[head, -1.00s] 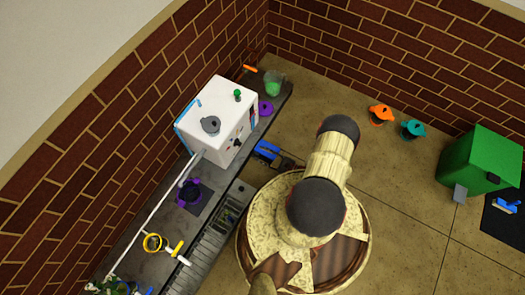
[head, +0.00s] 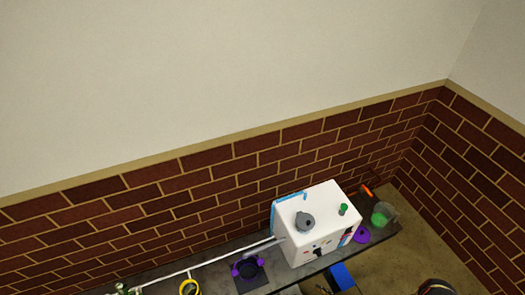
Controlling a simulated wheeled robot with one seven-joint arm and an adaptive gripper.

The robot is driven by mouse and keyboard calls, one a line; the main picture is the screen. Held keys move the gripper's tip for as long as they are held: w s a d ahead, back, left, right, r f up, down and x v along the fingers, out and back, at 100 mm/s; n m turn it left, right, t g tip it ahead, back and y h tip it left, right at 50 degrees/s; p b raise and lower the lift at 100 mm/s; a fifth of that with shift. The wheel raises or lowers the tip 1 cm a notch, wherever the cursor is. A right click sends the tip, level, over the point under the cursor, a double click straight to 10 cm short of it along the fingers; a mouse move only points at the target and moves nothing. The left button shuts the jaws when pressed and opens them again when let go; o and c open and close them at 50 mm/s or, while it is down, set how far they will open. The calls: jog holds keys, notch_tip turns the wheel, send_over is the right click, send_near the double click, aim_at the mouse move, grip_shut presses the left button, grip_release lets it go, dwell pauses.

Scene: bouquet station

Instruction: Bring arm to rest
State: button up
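Only a small dark, rounded part of my arm (head: 436,287) shows at the bottom right edge of the head view. The rest of the arm is outside the picture. My gripper is not in view, so I cannot see its fingers or whether it holds anything.
A white box-shaped machine (head: 318,225) with a grey knob stands on the dark bench (head: 218,277) along the brick wall. A purple ring (head: 362,234), a clear container with green contents (head: 383,214) and a purple-handled dark item (head: 247,268) are beside it. A blue object (head: 341,276) is in front.

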jog(key=d+r+n+g+h+p, duration=0.1)
jog(key=d+r+n+g+h, duration=0.3)
jog(key=r, duration=1)
jog(key=d+r+n+g+p, duration=0.1)
jog(key=r+n+g, duration=0.45)
jog(key=r, duration=0.95)
jog(key=d+r+n+g+h+p, duration=0.15)
jog(key=d+r+n+g, duration=0.35)
jog(key=r, duration=0.9)
jog(key=s+a+r+n+t+h+p, duration=0.1)
jog(key=a+r, duration=0.4)
jog(key=r, duration=0.7)
jog(key=s+a+r+n+t+h+p, duration=0.1)
jog(key=a+r+n+t, duration=0.4)
jog(key=r, duration=0.8)
jog(key=s+a+r+n+t+h+p, duration=0.1)
jog(key=s+a+r+n+t+h, duration=0.2)
jog(key=r, duration=1)
jog(key=a+n+h, duration=0.2)
jog(key=shift+a+t, duration=0.35)
